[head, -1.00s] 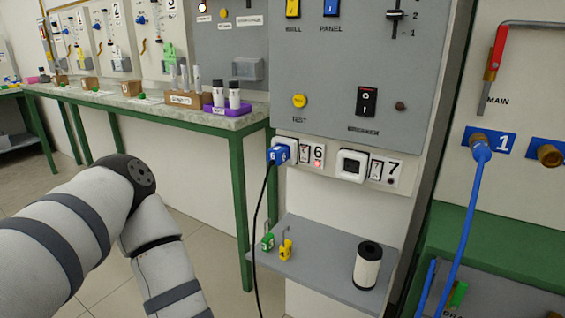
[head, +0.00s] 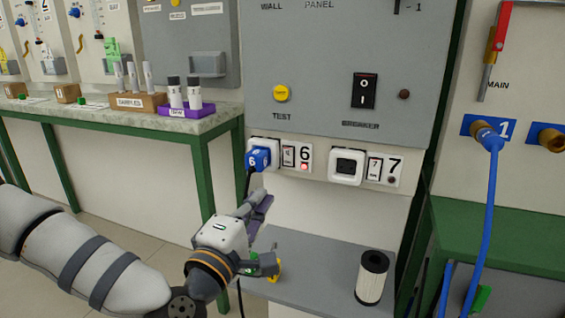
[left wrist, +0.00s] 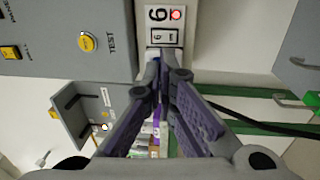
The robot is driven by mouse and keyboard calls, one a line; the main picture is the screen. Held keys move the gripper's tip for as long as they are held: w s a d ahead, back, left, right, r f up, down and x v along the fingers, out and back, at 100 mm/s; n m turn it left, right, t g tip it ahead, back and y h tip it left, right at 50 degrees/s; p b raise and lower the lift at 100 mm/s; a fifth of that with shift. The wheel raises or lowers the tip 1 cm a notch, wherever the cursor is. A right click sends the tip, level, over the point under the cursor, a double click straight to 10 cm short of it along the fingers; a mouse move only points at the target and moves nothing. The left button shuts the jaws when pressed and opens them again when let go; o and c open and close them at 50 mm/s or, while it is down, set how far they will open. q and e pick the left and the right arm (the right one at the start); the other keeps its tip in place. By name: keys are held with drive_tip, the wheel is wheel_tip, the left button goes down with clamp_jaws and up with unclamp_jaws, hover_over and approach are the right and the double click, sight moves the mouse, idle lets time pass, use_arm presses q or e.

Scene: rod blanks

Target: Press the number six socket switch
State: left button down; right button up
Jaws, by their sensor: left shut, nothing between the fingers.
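The number six socket (head: 267,146) is on the wall panel, with a blue plug (head: 258,159) marked 6 in it. Its small white rocker switch (head: 288,156) is just right of the socket, beside the label 6 and a lit red light (head: 304,167). The switch also shows in the left wrist view (left wrist: 163,37), just beyond the fingertips. My left gripper (head: 266,200) is shut and empty, below the socket and switch and apart from them in the head view. In the left wrist view its fingers (left wrist: 160,62) meet and hide the plug. My right gripper is not in view.
Socket seven (head: 346,166) with its switch (head: 375,169) sits to the right, nothing plugged in. Below is a grey shelf (head: 320,262) with a black-and-white cylinder (head: 372,278) and small padlocks partly behind my gripper. A black cord hangs from the plug.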

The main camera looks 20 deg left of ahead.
sight(289, 155)
use_arm(q)
drive_tip(key=w, duration=0.4)
drive_tip(key=w+r, duration=0.1)
drive_tip(key=w, duration=0.8)
drive_tip(key=shift+d+r, duration=0.2)
drive_tip(key=shift+r, duration=0.05)
drive_tip(key=shift+w+r, duration=0.1)
drive_tip(key=shift+w, duration=0.3)
